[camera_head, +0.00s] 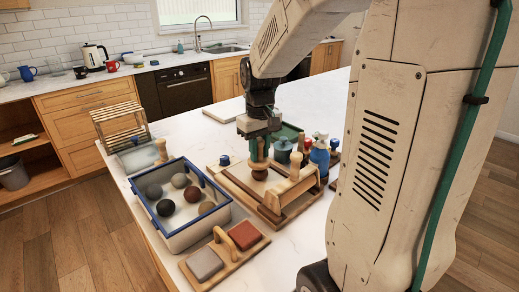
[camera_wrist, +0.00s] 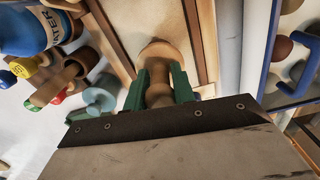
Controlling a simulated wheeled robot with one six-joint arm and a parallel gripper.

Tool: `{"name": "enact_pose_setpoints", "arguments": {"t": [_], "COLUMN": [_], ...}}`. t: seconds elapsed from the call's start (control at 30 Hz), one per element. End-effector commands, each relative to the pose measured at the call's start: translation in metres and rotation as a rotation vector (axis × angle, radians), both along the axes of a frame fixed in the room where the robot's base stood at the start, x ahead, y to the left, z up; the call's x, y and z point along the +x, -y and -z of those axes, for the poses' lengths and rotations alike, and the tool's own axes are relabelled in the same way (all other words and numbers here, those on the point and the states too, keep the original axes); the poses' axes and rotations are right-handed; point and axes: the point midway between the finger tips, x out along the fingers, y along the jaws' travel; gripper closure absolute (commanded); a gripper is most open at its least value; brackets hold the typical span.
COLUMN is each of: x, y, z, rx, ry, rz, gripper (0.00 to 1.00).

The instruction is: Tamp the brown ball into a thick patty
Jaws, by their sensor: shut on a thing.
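My gripper (camera_head: 259,160) is shut on a wooden tamper (camera_head: 259,174), held upright over the wooden work board (camera_head: 238,184). In the wrist view the green fingers of my gripper (camera_wrist: 160,90) close on the tamper's turned handle (camera_wrist: 160,97), with its wide round foot at the far end. Whether the foot touches anything is unclear. A reddish-brown ball (camera_head: 193,194) lies in the blue-rimmed bin (camera_head: 186,238) among several grey, dark and brown balls. A brown ball in the bin also shows in the wrist view (camera_wrist: 283,47). Anything under the tamper's foot is hidden.
A slatted rack (camera_head: 119,122) stands at the left.

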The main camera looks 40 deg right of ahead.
Motion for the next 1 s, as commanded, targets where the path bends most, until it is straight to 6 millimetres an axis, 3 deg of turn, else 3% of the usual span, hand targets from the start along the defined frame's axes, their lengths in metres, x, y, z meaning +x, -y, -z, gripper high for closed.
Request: {"name": "enact_pose_setpoints", "arguments": {"t": [1.0], "x": [0.0], "y": [0.0], "z": [0.018], "rx": [0.0], "ry": [-0.001], "rz": [0.0], "gripper": [1.0]}}
